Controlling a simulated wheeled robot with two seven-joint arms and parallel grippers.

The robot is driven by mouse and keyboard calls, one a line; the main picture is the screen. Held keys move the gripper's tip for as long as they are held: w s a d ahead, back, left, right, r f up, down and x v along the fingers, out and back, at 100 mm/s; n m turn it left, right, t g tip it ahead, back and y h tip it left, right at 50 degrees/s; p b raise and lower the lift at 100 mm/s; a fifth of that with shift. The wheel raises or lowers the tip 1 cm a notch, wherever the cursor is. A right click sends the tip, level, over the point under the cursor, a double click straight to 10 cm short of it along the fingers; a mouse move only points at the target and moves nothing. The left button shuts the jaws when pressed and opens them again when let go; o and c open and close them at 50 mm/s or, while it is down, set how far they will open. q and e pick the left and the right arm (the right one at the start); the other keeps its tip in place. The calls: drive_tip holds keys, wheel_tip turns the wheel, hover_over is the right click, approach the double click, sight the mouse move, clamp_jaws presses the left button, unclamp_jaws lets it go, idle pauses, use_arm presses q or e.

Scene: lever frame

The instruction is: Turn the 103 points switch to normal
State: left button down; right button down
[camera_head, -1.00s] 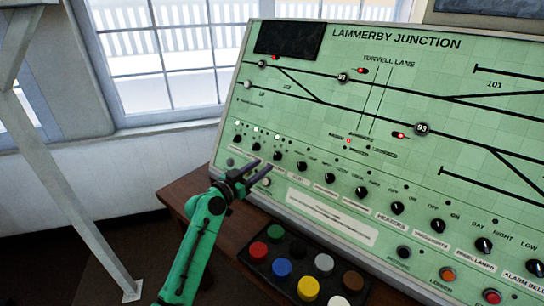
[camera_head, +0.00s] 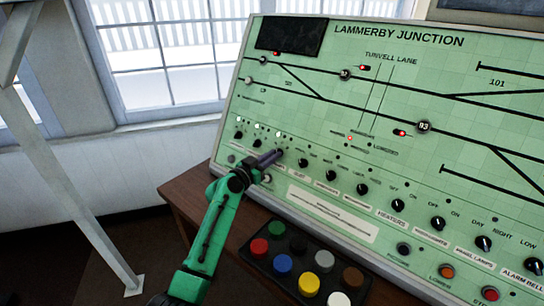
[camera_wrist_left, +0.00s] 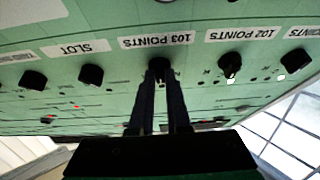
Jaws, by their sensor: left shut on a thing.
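The 103 points switch is a small black knob (camera_wrist_left: 159,64) on the green panel. In the upside-down wrist view it sits at the fingertips, just below its white "103 POINTS" label (camera_wrist_left: 156,40). My left gripper (camera_head: 278,155) reaches up to the panel's lower left row of knobs in the head view. In the wrist view its two dark fingers (camera_wrist_left: 160,85) lie on either side of the knob and are shut on it. The fingers partly hide the knob, and I cannot tell which way its pointer faces. My right gripper is not in view.
In the wrist view the 102 points knob (camera_wrist_left: 229,65) and the slot knob (camera_wrist_left: 91,75) flank the held one closely. A black box of coloured buttons (camera_head: 262,262) stands on the wooden desk (camera_head: 187,188) below the panel. A pale post (camera_head: 70,190) stands at left.

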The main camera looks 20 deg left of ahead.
use_arm(q)
drive_tip(key=n+y+p, duration=0.1)
drive_tip(key=n+p, duration=0.2)
drive_tip(key=p, duration=0.1)
drive_tip(key=n+y+p, duration=0.2)
drive_tip(key=n+p, duration=0.1)
drive_tip(key=p, duration=0.1)
drive_tip(key=n+y+p, duration=0.2)
drive_tip(key=n+p, duration=0.2)
drive_tip(key=shift+s+d+r+p, duration=0.1)
drive_tip(key=shift+d+r+p, duration=0.2)
drive_tip(key=shift+d+r, duration=0.1)
drive_tip(key=shift+f+n+y+p, duration=0.25)
drive_tip(key=shift+n+y+p, duration=0.25)
drive_tip(key=shift+n+p, duration=0.35)
drive_tip(key=c, duration=0.9)
unclamp_jaws()
